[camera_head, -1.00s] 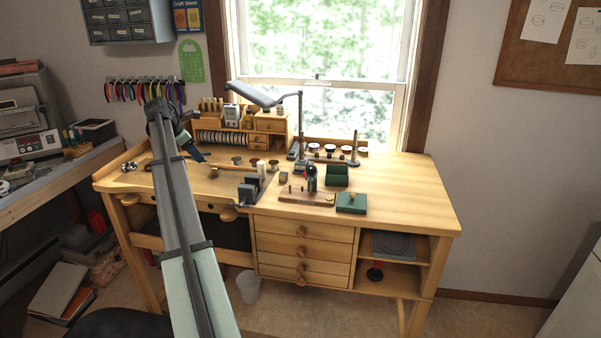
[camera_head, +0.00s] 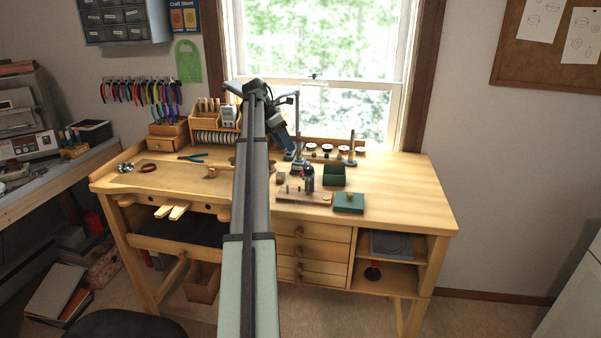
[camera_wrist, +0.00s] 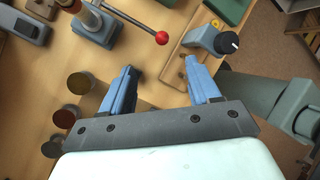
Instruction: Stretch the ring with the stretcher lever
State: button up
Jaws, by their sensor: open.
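In the wrist view the stretcher (camera_wrist: 98,27) has a grey base and an upright, copper-coloured post. Its lever (camera_wrist: 138,28) reaches right and ends in a red ball (camera_wrist: 162,38). I cannot make out the ring clearly. My gripper (camera_wrist: 158,75) is open and empty, its two blue fingers apart, with the red ball just beyond the space between their tips. In the head view my gripper (camera_head: 288,148) hangs over the back middle of the wooden bench (camera_head: 405,195); the stretcher is not clearly distinguishable there.
A small device with a black knob (camera_wrist: 228,42) stands on a wooden board near my right finger. Several round-topped pieces (camera_wrist: 78,85) stand left of my fingers. A green box (camera_head: 335,175) and green block (camera_head: 349,203) sit nearby. The bench's right end is clear.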

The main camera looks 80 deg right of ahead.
jog(key=x, duration=1.2)
jog(key=shift+f, duration=0.1)
jog(key=shift+c, duration=0.3)
grip_shut()
